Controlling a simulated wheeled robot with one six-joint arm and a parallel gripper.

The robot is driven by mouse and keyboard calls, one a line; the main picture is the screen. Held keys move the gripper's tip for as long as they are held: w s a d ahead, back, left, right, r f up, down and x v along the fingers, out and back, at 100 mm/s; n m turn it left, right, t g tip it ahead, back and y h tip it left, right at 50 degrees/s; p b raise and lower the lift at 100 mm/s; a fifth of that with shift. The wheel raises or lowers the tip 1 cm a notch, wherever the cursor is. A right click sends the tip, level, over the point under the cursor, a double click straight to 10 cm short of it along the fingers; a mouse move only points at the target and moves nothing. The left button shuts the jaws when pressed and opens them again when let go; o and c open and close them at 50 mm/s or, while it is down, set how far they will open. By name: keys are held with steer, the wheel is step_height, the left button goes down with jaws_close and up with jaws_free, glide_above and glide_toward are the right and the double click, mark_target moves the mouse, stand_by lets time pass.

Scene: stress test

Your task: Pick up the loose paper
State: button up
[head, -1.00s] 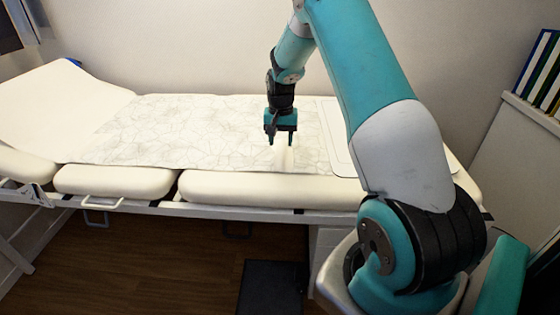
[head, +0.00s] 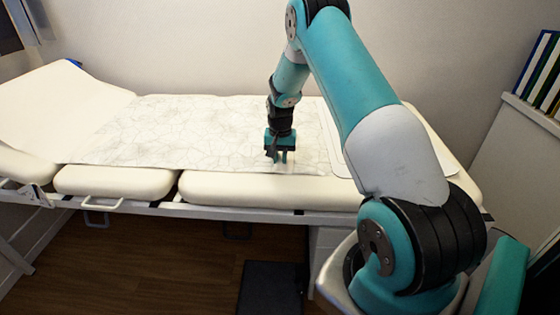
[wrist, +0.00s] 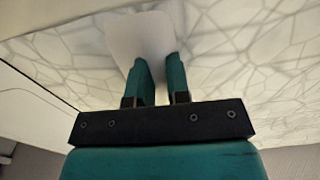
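A small plain white sheet (wrist: 138,32) with rounded corners shows in the wrist view, just past the fingertips; I take it to be the loose paper. In the head view it is a pale patch that hardly stands out at the fingers. My gripper (head: 281,158) points down at the bed's surface, near its front edge. In the wrist view (wrist: 156,60) its two teal fingers stand a little apart with a narrow gap between them. The fingertips overlap the sheet's lower edge in that view. I cannot tell whether they touch it.
A long crack-patterned cover sheet (head: 170,130) lies flat over the padded bed (head: 250,188). A pale flat panel (head: 343,160) lies right of the gripper. A shelf with binders (head: 545,75) stands at the far right. The bed's left part is clear.

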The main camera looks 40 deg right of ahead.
jaws_close()
steer(key=shift+r, duration=0.15)
step_height(320, 180, up, 20)
steer(key=r+p, duration=0.1)
steer(key=p, duration=0.1)
step_height(320, 180, up, 5)
steer(key=p, duration=0.5)
glide_above(280, 158)
steer(key=shift+s+f, duration=0.1)
